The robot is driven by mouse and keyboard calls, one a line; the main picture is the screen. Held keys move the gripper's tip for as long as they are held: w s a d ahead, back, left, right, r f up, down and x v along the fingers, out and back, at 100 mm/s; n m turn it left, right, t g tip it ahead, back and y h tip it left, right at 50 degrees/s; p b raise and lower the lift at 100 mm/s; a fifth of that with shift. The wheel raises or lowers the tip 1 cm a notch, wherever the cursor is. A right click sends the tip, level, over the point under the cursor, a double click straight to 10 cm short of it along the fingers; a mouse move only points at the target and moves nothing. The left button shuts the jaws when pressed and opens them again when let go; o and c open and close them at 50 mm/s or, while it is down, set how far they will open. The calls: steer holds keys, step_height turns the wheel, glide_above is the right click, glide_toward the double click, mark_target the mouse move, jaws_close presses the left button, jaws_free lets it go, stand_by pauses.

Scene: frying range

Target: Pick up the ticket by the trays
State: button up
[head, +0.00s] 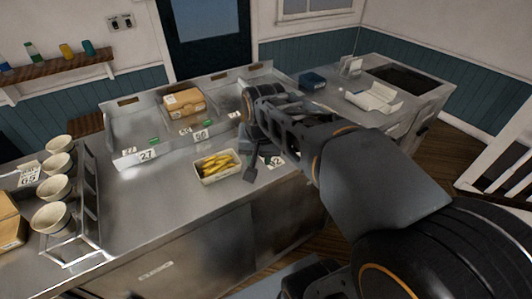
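Several white number tickets lie on the steel counter. One reading 27 (147,155) is at the left, by the front of the metal trays. Two small ones (185,131) (200,135) lie near the brown box, and another ticket (233,116) is farther back. One more ticket (274,161) lies just right of my gripper (253,166), partly behind it. A shallow metal tray (112,128) stands at the back of the counter. My gripper points down over the counter, right of a pale tray of yellow food (202,181). Its finger opening is too small to make out.
A brown box (184,101) sits in the back tray area. A wire rack with several bowls (53,217) and a ticket (30,176) stands at the left. A side counter at the right holds an open white box (374,97) and a dark blue box (312,80). The counter's front middle is clear.

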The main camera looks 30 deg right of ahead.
steer(key=w+d+r+m+g, duration=0.1)
steer(key=w+d+m, duration=0.35)
steer(key=w, duration=0.25)
steer(key=w+d+m+g, duration=0.1)
steer(key=w+d+m, duration=0.2)
steer(key=w+m, duration=0.3)
steer(key=shift+m+g, duration=0.3)
steer(key=shift+m, duration=0.25)
steer(key=f, duration=0.2)
steer(key=w+f, duration=0.1)
steer(key=f, duration=0.1)
steer(key=d+f+b, duration=0.1)
steer(key=f, duration=0.2)
steer(key=shift+w, duration=0.15)
steer(key=shift+w+f, duration=0.15)
steer(key=shift+f, duration=1.55)
steer(key=shift+w+f, duration=0.1)
steer(key=shift+f, duration=1.6)
jaws_close()
